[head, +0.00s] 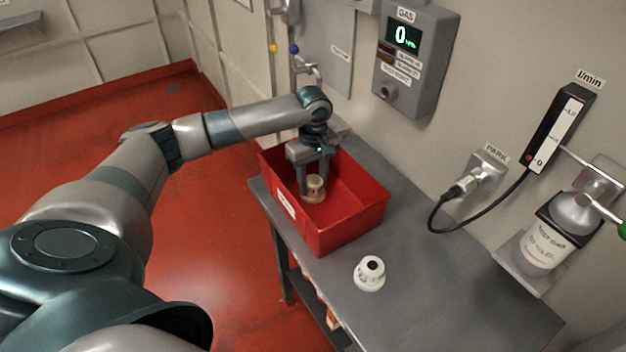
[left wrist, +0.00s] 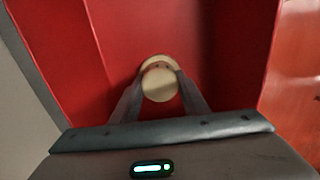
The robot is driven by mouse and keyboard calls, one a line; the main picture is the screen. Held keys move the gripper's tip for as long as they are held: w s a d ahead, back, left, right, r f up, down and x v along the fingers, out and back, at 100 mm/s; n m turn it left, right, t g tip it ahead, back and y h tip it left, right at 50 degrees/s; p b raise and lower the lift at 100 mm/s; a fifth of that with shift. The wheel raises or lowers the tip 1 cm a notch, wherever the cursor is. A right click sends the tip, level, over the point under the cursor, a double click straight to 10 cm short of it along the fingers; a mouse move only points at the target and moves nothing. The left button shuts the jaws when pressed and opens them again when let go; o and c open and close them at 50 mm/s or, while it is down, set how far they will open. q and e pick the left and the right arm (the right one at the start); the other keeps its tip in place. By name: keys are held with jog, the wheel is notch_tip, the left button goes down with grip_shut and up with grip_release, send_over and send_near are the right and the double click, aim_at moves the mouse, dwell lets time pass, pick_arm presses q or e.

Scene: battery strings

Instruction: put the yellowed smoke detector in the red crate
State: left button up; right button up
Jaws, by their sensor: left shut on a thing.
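The yellowed smoke detector (head: 314,189) is between the fingers of my left gripper (head: 315,182), inside the walls of the red crate (head: 352,229). The gripper points down and is shut on the detector. In the left wrist view the cream detector (left wrist: 159,84) sits between the fingertips, with the red crate (left wrist: 220,50) around and below it. I cannot tell whether the detector touches the crate floor. The crate stands on the grey table (head: 420,290) with a white label on its side. My right gripper is not in view.
A white smoke detector (head: 369,273) stands on the table in front of the crate. A black cable (head: 478,205) hangs from a wall socket at the right, and a bottle (head: 548,240) sits in a wall holder. The table's front right is clear.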

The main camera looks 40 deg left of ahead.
aim_at(313, 180)
pick_arm(q)
jog(key=o, duration=1.1)
jog(key=shift+r+b, duration=0.35)
jog(key=shift+r, duration=0.2)
jog(key=shift+r+b, duration=1.4)
jog(key=shift+r, duration=4.15)
